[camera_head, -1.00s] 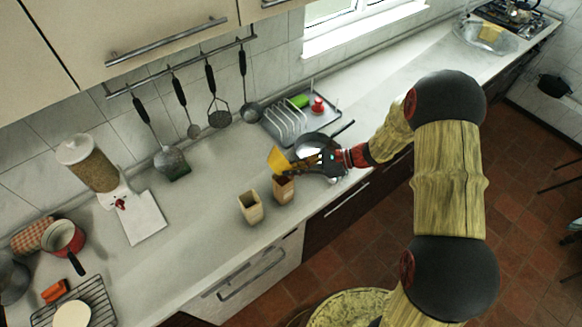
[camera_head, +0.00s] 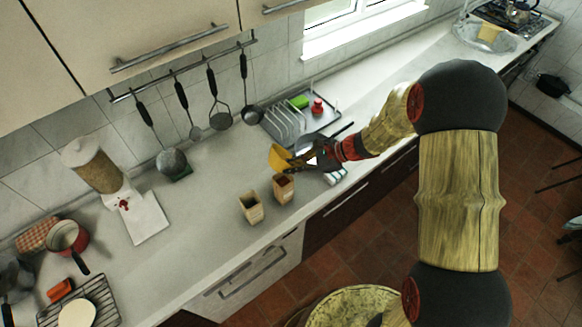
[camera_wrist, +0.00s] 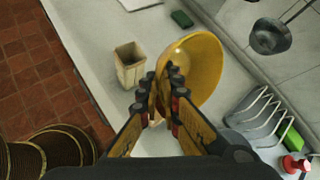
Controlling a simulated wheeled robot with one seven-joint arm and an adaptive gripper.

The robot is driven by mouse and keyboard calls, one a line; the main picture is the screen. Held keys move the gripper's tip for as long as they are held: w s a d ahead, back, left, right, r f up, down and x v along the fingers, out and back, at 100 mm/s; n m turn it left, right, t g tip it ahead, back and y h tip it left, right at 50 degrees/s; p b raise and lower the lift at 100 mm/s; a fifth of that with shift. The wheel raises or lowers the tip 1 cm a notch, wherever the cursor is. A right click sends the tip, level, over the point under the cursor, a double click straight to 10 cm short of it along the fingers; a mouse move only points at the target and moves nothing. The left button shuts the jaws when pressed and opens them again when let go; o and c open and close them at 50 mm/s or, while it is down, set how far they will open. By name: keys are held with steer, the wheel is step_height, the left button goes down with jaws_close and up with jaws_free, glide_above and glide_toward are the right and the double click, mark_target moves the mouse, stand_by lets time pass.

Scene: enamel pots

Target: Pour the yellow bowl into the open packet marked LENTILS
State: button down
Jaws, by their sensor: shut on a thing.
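My gripper (camera_wrist: 165,98) is shut on the rim of the yellow bowl (camera_wrist: 205,62). The bowl is tilted and its visible inside looks bare. In the head view the bowl (camera_head: 278,157) is held above and just behind the right one of two open packets. This right packet (camera_head: 284,190) stands upright and has reddish-brown stuff inside. The left packet (camera_head: 251,209) stands upright beside it and also shows in the wrist view (camera_wrist: 130,66). In the wrist view my fingers hide most of the right packet. No marking on either packet is readable, so I cannot tell which says LENTILS.
A dish rack (camera_head: 288,124) with a green block and a red item stands behind the gripper. A pan lies under my wrist. A grain dispenser (camera_head: 95,165) and white board (camera_head: 143,217) are to the left. The counter between board and packets is clear.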

steer(key=shift+r+h, duration=0.3)
steer(key=shift+h, duration=0.2)
steer(key=shift+w+r+n+t+h, duration=0.1)
steer(key=shift+r+n+t+h, duration=0.2)
steer(key=shift+r+h, duration=0.1)
steer(key=shift+a+r+n+t+h+p, duration=0.1)
steer(key=shift+r+n+t+h+p, duration=0.35)
steer(key=shift+r+h, duration=0.65)
steer(key=shift+r+t+h, duration=0.15)
steer(key=shift+t+h, duration=0.1)
steer(key=shift+h, duration=0.25)
steer(key=r+n+t+h+p, duration=0.1)
steer(key=r+h+p, duration=0.1)
steer(key=shift+s+r+p, duration=0.15)
steer(key=shift+s+p, duration=0.05)
steer(key=shift+p, duration=0.15)
steer(key=shift+w+r+n+t+h+p, duration=0.2)
steer(key=shift+n+t+h+p, duration=0.1)
steer(key=shift+h+p, duration=0.4)
